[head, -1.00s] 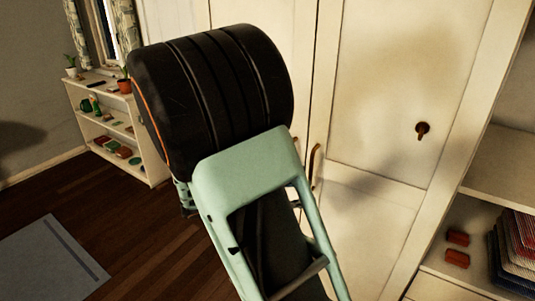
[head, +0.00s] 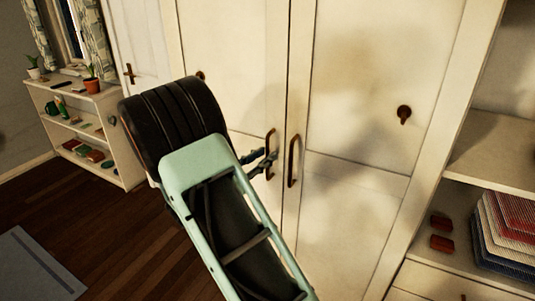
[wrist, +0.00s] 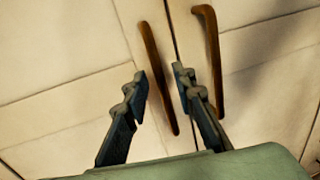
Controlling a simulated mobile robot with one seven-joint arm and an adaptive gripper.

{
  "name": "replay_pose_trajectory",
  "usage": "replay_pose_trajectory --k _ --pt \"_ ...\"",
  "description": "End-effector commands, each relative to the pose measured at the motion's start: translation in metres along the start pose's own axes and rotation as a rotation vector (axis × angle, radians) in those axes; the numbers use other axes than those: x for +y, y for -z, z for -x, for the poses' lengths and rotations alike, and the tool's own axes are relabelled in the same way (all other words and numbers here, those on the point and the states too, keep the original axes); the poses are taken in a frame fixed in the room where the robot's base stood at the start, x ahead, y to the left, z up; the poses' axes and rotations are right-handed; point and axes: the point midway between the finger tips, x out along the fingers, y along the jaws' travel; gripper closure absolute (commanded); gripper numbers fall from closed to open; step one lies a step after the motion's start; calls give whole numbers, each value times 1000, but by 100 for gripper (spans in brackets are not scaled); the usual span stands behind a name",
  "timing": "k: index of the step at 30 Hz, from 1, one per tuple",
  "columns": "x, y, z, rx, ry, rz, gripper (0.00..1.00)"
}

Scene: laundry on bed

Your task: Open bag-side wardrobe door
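The cream wardrobe has two tall doors side by side, and both look shut. The left door (head: 235,55) has a brown bar handle (head: 269,150), and the right door (head: 375,60) has a matching handle (head: 292,162) close beside it. My gripper (head: 264,162) is at the left handle. In the wrist view my gripper (wrist: 160,82) is open, with one finger on each side of the left handle (wrist: 157,70); contact cannot be told. The right handle (wrist: 212,60) is outside the right finger. No bag shows, so I cannot tell which door is bag-side.
Open shelves with folded cloths (head: 507,232) and red blocks (head: 441,232) stand at the right. A low shelf unit (head: 122,140) with plants and small items stands at the left under a window. A mat (head: 30,270) lies on the wooden floor.

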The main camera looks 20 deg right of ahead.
Motion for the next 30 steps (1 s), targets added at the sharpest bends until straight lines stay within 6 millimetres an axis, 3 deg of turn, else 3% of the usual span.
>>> replay_pose_trajectory --k 6,14,21,30 --pt "0 0 -18 1 0 0 76" --pt "0 0 -20 1 0 -1 76" --pt "0 0 -20 1 0 -1 99" --pt "0 0 -20 1 0 -1 100"
